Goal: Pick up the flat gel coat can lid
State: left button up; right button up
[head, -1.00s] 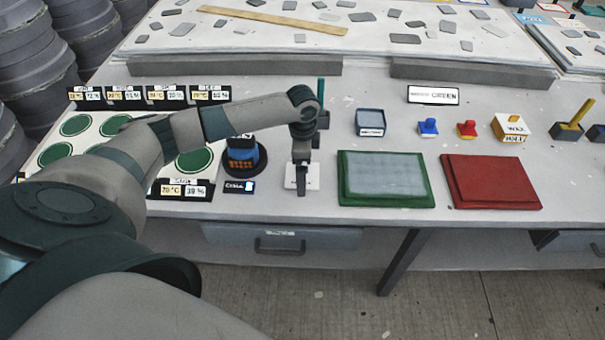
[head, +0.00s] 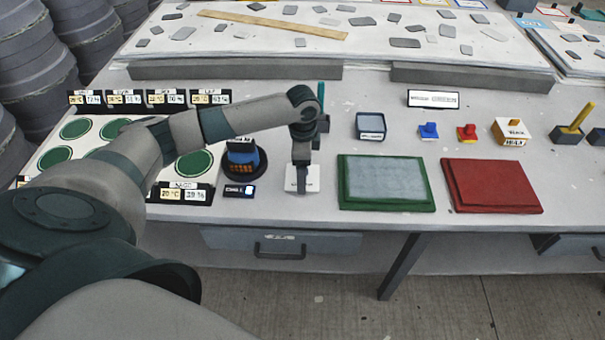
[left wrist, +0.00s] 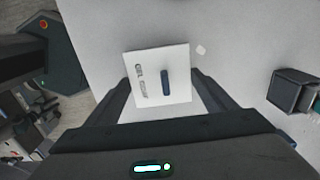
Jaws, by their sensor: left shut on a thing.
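The flat gel coat can lid (left wrist: 178,60) is a white square plate with lettering and a short dark blue handle in the left wrist view. It also shows as a white patch (head: 312,180) on the near part of the bench in the head view. My left gripper (left wrist: 163,88) points down over it, one finger at each side, and is shut on the lid. In the head view the left gripper (head: 301,186) hides part of the lid. I cannot tell whether the lid touches the bench. My right gripper is not in view.
A dark round device (head: 242,160) with a lit display stands just left. A green-framed mould (head: 345,200) and a red mould (head: 493,185) lie to the right. A dark block with a green upright (head: 321,100) stands behind the gripper. The bench's front edge is close.

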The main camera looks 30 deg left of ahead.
pick_arm(q)
jog(key=r, duration=0.1)
jog(key=r+b, duration=0.1)
jog(key=r, duration=0.1)
jog(key=shift+d+r, duration=0.15)
jog(key=shift+d, duration=0.25)
jog(key=d+r+b, duration=0.3)
jog(key=d+r, duration=0.3)
jog(key=d, duration=0.5)
jog(key=shift+r, duration=0.4)
jog(key=shift+w+r, duration=0.1)
jog(key=shift+w, duration=0.1)
